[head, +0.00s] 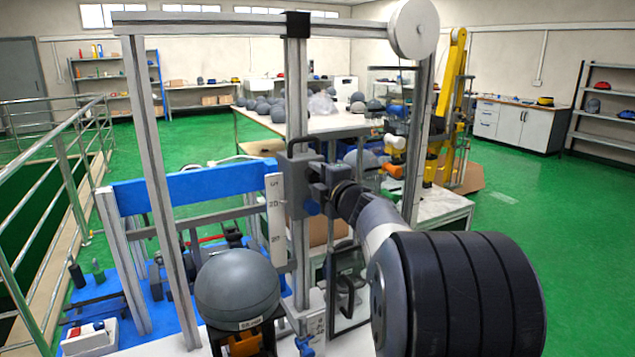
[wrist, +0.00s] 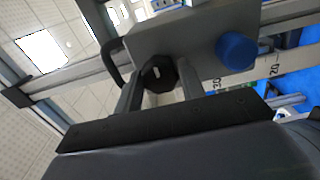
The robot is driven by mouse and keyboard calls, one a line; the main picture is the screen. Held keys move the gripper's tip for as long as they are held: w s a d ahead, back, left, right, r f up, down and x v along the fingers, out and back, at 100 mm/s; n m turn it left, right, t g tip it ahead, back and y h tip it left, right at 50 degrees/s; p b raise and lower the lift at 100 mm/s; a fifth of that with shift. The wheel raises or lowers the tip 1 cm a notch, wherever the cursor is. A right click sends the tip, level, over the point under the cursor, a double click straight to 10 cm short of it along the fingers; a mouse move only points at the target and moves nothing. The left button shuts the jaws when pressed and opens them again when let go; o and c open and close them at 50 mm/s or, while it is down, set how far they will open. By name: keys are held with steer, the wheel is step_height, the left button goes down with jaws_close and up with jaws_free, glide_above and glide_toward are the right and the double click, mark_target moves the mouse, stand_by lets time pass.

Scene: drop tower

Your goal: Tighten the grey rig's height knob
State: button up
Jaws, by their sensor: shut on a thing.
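The grey rig's upright post (head: 297,90) stands in the middle of the head view, with a grey carriage block (head: 296,185) on it beside a white height scale (head: 275,212). In the wrist view the block (wrist: 195,35) carries a dark faceted knob (wrist: 158,74) and a round blue knob (wrist: 236,51). My gripper (wrist: 160,85) has one finger on each side of the dark knob and is shut on it. The blue knob is clear of the fingers. In the head view my gripper (head: 335,183) reaches the block from the right, and my wrist hides part of the rig.
A round white wheel (head: 413,28) tops the frame at right. A blue beam (head: 195,187) crosses behind. A table with several helmets (head: 330,122) stands further back. Metal railing (head: 60,165) runs at left.

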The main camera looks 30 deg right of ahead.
steer(key=shift+r, duration=0.15)
stand_by(0.3)
steer(key=o, duration=1)
steer(key=s, duration=1.1)
steer(key=shift+d, duration=0.2)
steer(key=shift+w, duration=0.1)
steer(key=w, duration=1.1)
steer(key=shift+a, duration=0.2)
steer(key=shift+s, duration=0.1)
